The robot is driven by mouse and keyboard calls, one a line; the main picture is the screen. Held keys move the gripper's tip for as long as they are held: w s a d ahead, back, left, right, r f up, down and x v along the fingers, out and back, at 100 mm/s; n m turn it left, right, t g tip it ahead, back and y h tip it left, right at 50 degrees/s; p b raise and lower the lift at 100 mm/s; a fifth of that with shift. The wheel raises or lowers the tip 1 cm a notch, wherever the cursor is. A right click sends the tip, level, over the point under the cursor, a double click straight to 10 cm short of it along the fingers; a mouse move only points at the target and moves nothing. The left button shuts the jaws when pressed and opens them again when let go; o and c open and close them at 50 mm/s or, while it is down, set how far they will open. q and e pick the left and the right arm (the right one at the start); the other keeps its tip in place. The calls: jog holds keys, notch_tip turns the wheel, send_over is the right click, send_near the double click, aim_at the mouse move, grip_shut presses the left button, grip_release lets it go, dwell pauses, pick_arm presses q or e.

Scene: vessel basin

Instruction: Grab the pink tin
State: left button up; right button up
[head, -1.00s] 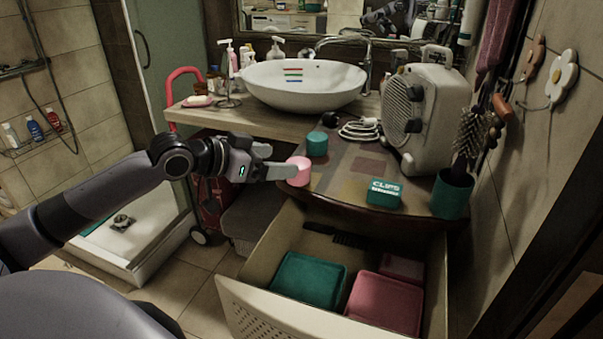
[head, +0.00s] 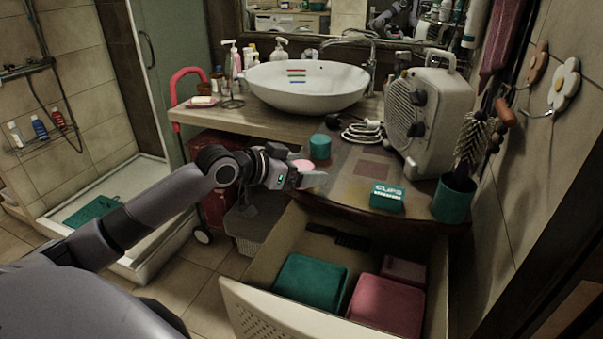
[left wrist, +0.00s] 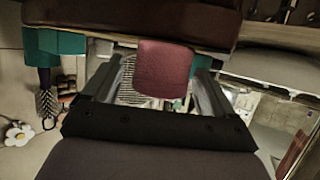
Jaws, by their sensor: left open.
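The pink tin (head: 302,164) stands near the left front edge of the brown cabinet top. My left gripper (head: 312,180) is at the tin and hides its lower part in the head view. In the left wrist view, which looks upside down, the pink tin (left wrist: 163,70) shows between the two spread fingers of my left gripper (left wrist: 163,88). The gripper is open, with a finger on each side of the tin. Gaps show beside the tin there. My right gripper is not in view.
A teal tin (head: 320,147) stands just behind the pink one. A teal clips box (head: 387,196), a heater (head: 420,115) and a teal cup with a brush (head: 454,200) are to the right. An open drawer (head: 262,230) with teal and pink boxes juts out below.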

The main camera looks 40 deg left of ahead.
pick_arm(q)
jog(key=c, duration=1.1)
jog(key=shift+o, duration=0.2)
jog(key=shift+r, duration=0.1)
